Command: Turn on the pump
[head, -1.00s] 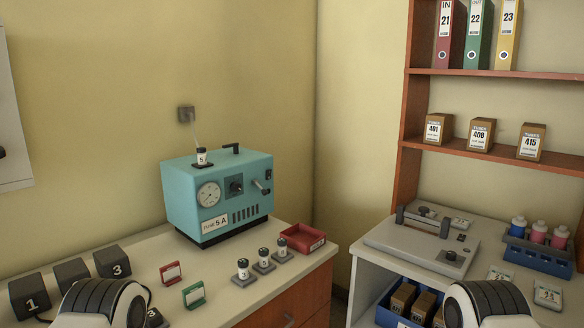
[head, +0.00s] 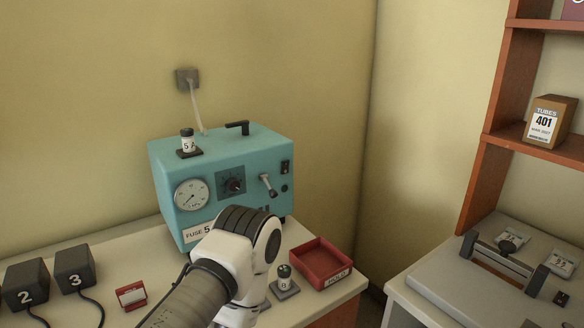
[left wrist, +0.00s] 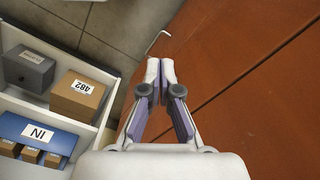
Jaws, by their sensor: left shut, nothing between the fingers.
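The pump is a teal box (head: 165,175) on the white counter in the head view. Its front has a round gauge (head: 192,195), a black dial (head: 232,182), a lever (head: 267,186) and a small dark switch (head: 285,167). A fuse marked 5 A (head: 187,144) stands in a holder on top. My left arm crosses in front of the pump's lower front and hides part of its label. My left gripper (left wrist: 160,70) shows in the left wrist view, shut and empty, over the reddish-brown cabinet front. My right gripper is out of view.
A shelf unit (head: 490,150) and second counter are at right, beyond a gap.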

